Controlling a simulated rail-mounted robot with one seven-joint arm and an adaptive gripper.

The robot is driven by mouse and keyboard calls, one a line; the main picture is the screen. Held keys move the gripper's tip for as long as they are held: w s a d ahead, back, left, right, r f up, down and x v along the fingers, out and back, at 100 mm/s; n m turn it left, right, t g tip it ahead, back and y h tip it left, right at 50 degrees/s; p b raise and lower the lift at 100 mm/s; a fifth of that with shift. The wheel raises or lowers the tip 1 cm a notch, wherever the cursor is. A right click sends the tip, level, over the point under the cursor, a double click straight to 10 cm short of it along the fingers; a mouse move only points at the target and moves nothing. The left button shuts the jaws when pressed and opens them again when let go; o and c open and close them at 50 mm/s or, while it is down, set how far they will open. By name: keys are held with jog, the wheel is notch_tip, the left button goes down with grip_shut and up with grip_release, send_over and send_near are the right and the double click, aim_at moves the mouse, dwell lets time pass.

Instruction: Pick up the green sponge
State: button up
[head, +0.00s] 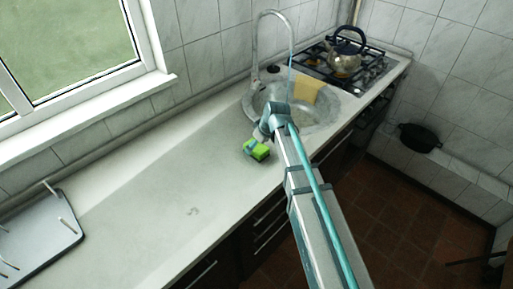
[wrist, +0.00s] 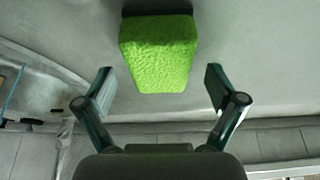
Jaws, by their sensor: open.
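The green sponge (head: 259,152) lies on the countertop to the left of the sink in the head view. In the wrist view the sponge (wrist: 159,55) is bright green with a dark layer along its top edge. My gripper (wrist: 159,90) is open in the wrist view, with one finger on each side below the sponge. The sponge shows centred ahead of the gap, and neither finger touches it. In the head view my gripper (head: 252,145) is close by the sponge, and its fingers are small and partly hidden by the wrist.
A round sink (head: 337,108) with a tall faucet (head: 254,60) and a yellow cloth (head: 306,88) is to the right. A kettle (head: 345,60) stands on the stove behind. A grey rack (head: 40,240) is at the left. The countertop (head: 150,215) between is clear.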

jog(key=shift+x, duration=1.1)
jog(key=shift+f, duration=0.1)
jog(key=shift+f, duration=0.25)
jog(key=c, duration=1)
jog(key=shift+r, duration=0.15)
